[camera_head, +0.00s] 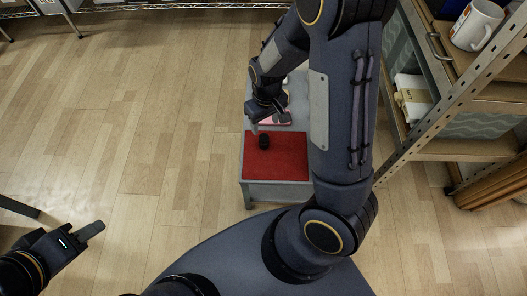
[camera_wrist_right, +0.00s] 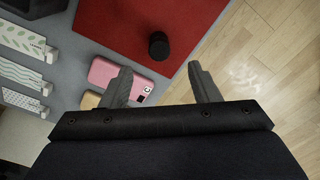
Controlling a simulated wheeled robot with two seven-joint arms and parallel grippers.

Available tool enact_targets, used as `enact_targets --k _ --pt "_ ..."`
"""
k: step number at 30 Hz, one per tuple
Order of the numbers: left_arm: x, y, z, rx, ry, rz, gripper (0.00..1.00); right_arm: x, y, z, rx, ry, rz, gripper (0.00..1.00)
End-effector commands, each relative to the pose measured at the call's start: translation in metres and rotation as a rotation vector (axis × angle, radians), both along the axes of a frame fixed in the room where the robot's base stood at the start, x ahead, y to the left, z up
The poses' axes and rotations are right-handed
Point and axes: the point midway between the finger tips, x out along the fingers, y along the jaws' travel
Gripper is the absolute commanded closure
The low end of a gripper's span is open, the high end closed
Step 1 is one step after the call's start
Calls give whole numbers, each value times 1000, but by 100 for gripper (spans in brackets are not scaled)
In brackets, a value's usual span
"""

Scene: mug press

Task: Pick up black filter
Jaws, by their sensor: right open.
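The black filter (camera_head: 264,142) is a small dark cylinder standing on the red mat (camera_head: 285,160), near its left side. In the right wrist view it (camera_wrist_right: 158,46) stands near the corner of the red mat (camera_wrist_right: 125,22). My right gripper (camera_wrist_right: 162,82) is open and empty, and the filter lies just beyond its fingertips, roughly in line with the gap between them. In the head view my right gripper (camera_head: 268,112) is beside the mat's far edge, partly hidden by its own arm. My left gripper (camera_head: 88,236) is at the lower left over the floor, far from the filter; its jaw opening is unclear.
A pink phone-like object (camera_wrist_right: 105,72) lies close to my right gripper's left finger on the grey table (camera_wrist_right: 68,45). Patterned boxes (camera_wrist_right: 20,72) stand at the left. A metal shelf (camera_head: 455,92) with a white mug (camera_head: 474,25) stands at the right. Floor left of the table is clear.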

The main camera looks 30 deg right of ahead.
Motion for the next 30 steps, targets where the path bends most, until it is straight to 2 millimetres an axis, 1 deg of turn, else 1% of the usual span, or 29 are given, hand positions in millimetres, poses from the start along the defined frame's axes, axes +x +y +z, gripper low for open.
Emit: enact_targets --k 1,6,11,14,18,20,22,28,29,30 --pt "0 0 -8 0 -1 0 64 1 -1 -13 -14 6 8 44" --pt "0 0 -17 0 -1 0 64 2 -2 -32 -24 11 13 44" --pt "0 0 -23 0 -1 0 64 3 -2 -46 -22 10 12 44" --pt "0 0 -32 0 -1 0 64 4 -1 -57 -22 10 13 44" --pt "0 0 -48 0 -1 0 64 6 1 -81 -22 11 11 44" --pt "0 0 -52 0 0 0 64 6 1 -88 -21 11 12 44" --pt "0 0 -53 0 0 0 64 6 1 -92 -22 9 13 44" --pt "0 0 -51 0 -1 0 64 6 1 -90 -21 8 13 44" --pt "0 0 -51 0 -1 0 64 6 1 -90 -21 8 13 46" --pt "0 0 -51 0 -1 0 64 6 1 -90 -21 8 13 51"
